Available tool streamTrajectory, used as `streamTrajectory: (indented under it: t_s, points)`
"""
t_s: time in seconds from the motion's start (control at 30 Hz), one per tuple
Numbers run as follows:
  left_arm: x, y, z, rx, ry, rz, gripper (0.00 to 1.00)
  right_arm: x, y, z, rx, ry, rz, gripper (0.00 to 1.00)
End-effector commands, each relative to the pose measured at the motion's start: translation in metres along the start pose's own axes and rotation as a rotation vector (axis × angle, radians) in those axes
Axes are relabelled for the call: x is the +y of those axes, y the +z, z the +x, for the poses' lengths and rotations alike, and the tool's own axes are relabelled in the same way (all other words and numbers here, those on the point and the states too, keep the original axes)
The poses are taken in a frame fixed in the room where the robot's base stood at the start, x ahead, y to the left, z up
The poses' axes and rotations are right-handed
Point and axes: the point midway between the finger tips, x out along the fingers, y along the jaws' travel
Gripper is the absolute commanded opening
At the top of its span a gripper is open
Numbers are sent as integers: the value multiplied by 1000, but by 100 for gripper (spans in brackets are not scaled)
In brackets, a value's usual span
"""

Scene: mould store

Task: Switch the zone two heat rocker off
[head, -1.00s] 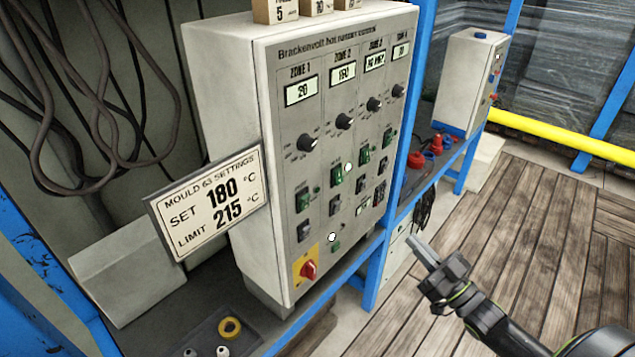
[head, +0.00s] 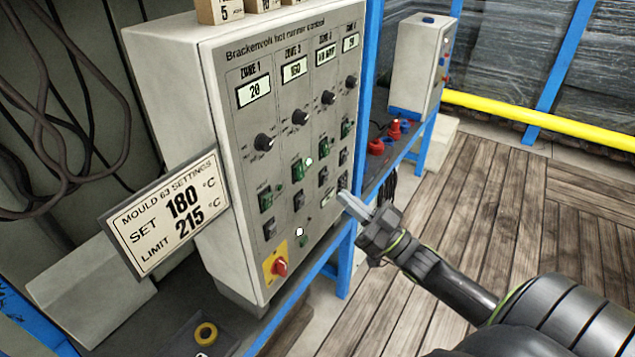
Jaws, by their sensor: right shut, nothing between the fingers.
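The hot runner control cabinet (head: 235,150) has a panel with four zone columns. In the second column, a display (head: 295,68) seems to read 160, above a black knob (head: 300,117). Below are a green rocker (head: 298,170) and a dark rocker (head: 299,200). Their small labels and tilt are unreadable, so I cannot tell which is heat. A small white round spot (head: 309,161) shows beside the green rocker. My right gripper (head: 347,199) is shut and empty, in front of the panel's lower right, right of the second column. My left gripper is out of view.
A settings sign (head: 168,213) juts from the cabinet's left side. A red rotary switch (head: 280,267) sits on a yellow plate at the lower panel. A blue post (head: 369,60) stands right of the cabinet. Open wooden floor lies to the right.

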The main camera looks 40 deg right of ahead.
Motion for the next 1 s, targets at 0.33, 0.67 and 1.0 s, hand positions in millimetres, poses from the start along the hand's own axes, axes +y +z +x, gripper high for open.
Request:
streamTrajectory:
  t_s: [0.33,0.67,1.0]
  points:
    - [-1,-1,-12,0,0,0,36,0,13,60,2,3,3,0]
    - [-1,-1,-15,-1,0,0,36,0,29,73,-1,1,1,0]
    - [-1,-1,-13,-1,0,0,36,0,30,73,3,0,1,0]
